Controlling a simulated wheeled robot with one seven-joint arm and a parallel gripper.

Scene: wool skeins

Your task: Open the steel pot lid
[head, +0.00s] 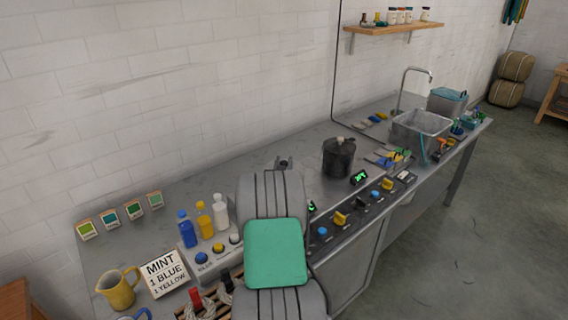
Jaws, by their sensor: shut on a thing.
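A dark grey round pot (338,160) stands upright on the steel counter, right of my arm, with what looks like a closed top and a small knob. I cannot tell if it is the steel pot of the task. My grey and green arm covers the counter left of it. A small dark piece (283,163) shows just above the arm's upper end; I cannot tell what it is. My gripper is hidden behind the arm, so its hold does not show.
Blue, yellow and white bottles (204,218) stand left of my arm, near a MINT card (163,272) and a yellow jug (118,288). A control panel (365,207) lines the front edge. A sink (420,125) is at the right. Bare counter lies behind the bottles.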

